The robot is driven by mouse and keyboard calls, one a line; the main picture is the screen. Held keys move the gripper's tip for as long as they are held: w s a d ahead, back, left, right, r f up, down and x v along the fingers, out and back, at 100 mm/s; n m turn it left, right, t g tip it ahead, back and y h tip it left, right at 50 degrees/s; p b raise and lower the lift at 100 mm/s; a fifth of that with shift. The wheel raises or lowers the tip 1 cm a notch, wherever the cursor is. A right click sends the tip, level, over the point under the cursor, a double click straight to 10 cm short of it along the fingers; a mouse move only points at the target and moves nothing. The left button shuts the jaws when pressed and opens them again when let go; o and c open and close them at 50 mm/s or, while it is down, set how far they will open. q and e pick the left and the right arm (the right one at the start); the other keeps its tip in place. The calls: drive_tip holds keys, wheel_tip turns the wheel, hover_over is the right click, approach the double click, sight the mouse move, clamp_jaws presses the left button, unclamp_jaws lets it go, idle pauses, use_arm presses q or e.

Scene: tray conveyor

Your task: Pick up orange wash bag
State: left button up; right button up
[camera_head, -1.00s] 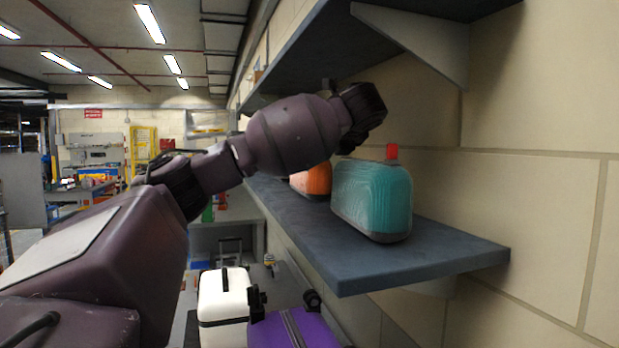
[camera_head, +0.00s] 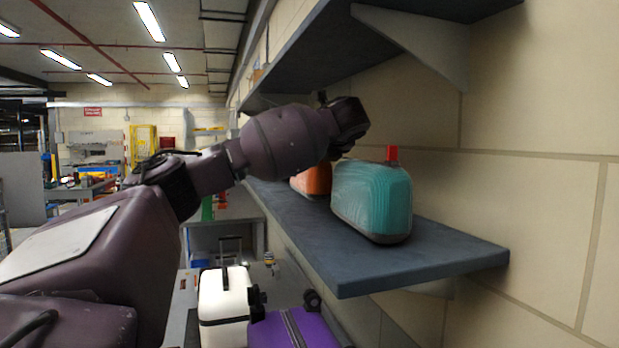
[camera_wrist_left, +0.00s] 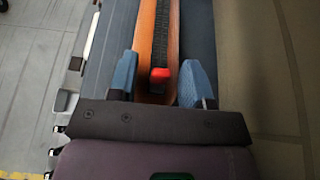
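The orange wash bag (camera_head: 315,180) stands on the blue-grey shelf (camera_head: 415,262), behind the teal bag and partly hidden by it and by my left arm. In the left wrist view the orange wash bag (camera_wrist_left: 146,40) is seen from above, with a dark zip strip and a red tab. My left gripper (camera_wrist_left: 160,88) is open there, its two blue fingers on either side of the bag's near end. I cannot tell whether they touch it. The head view does not show the fingers. My right gripper is not in view.
A teal bag (camera_head: 372,200) with a red tab stands on the near part of the shelf. Another shelf (camera_head: 330,48) hangs above, with the wall at right. A white suitcase (camera_head: 223,308) and a purple suitcase (camera_head: 292,328) are below.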

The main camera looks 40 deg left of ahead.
use_arm(q)
drive_tip(key=c, duration=0.5)
drive_tip(key=shift+d+f, duration=0.1)
drive_tip(key=shift+f, duration=0.05)
clamp_jaws()
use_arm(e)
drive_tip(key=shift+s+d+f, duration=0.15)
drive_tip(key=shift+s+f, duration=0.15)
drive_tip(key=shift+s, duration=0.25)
